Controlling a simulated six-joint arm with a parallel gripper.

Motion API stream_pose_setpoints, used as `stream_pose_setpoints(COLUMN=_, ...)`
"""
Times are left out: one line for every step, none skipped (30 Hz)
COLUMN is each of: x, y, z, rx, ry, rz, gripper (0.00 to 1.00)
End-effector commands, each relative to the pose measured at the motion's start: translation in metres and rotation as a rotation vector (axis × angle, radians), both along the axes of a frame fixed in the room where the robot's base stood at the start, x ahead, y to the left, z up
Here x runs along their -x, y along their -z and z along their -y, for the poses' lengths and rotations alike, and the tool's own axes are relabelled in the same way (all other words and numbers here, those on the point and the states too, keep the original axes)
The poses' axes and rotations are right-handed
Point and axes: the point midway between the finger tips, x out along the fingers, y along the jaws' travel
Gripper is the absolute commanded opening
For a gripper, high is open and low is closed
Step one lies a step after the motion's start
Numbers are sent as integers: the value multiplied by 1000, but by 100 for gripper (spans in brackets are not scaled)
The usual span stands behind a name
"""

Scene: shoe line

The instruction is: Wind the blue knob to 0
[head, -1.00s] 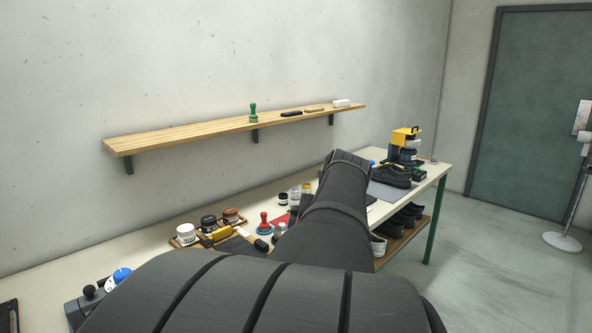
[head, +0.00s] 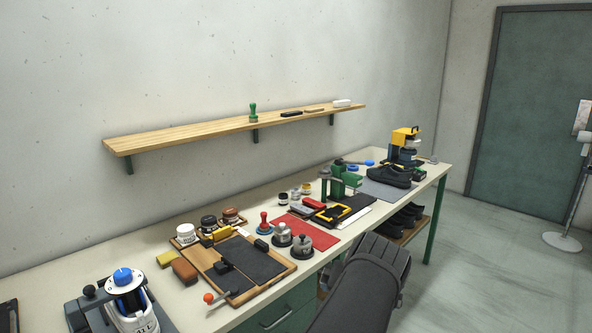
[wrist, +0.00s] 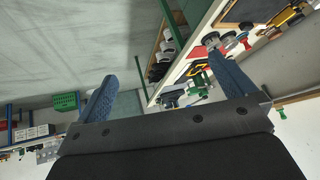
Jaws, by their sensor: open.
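A blue knob (head: 122,275) sits on a round pale dial plate on top of a grey device at the near left of the bench in the head view. A black ball (head: 89,291) stands beside it. The dial marks and the knob's setting are too small to read. A white shoe-like form with dark lettering is under the dial. My gripper (wrist: 160,66) shows in the wrist view with its two blue fingers wide apart and nothing between them. In the head view only my dark arm shows at the lower right, away from the knob; the gripper is hidden there.
A wooden tray (head: 207,268) with dark pads, a brown block (head: 184,270) and jars stand right of the device. A red mat (head: 318,238), a green clamp (head: 341,183) and black shoes (head: 381,177) lie farther along. A wall shelf (head: 180,131) hangs above. Bench behind the knob is bare.

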Motion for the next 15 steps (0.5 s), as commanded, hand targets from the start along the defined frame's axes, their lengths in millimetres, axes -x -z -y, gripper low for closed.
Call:
stream_pose_setpoints(x=2, y=1, z=0, rx=1, ry=2, rz=-2, gripper=100)
stream_pose_setpoints(x=3, y=2, z=0, rx=1, ry=2, rz=-4, gripper=100)
stream_pose_setpoints(x=4, y=2, z=-1, rx=1, ry=3, rz=-5, gripper=100)
stream_pose_setpoints(x=4, y=2, z=-1, rx=1, ry=4, rz=-5, gripper=100)
stream_pose_setpoints(x=4, y=2, z=-1, rx=1, ry=4, rz=-5, gripper=100)
stream_pose_setpoints(x=4, y=3, z=-1, rx=1, ry=4, rz=-6, gripper=100)
stream_pose_setpoints(x=4, y=3, z=-1, rx=1, ry=4, rz=-6, gripper=100)
stream_pose_setpoints(x=4, y=3, z=-1, rx=1, ry=4, rz=-6, gripper=100)
stream_pose_setpoints(x=4, y=2, z=-1, rx=1, ry=4, rz=-6, gripper=100)
stream_pose_setpoints(x=4, y=2, z=-1, rx=1, ry=4, rz=-6, gripper=100)
stream_pose_setpoints(x=4, y=2, z=-1, rx=1, ry=4, rz=-6, gripper=98)
stream_pose_setpoints(x=4, y=3, z=-1, rx=-2, ry=5, rz=-7, gripper=90)
stream_pose_setpoints(x=4, y=3, z=-1, rx=-8, ry=9, rz=-8, gripper=84)
stream_pose_setpoints(x=4, y=4, z=-1, rx=-23, ry=18, rz=-14, gripper=78)
stream_pose_setpoints(x=5, y=6, z=-2, rx=-55, ry=37, rz=-23, gripper=71)
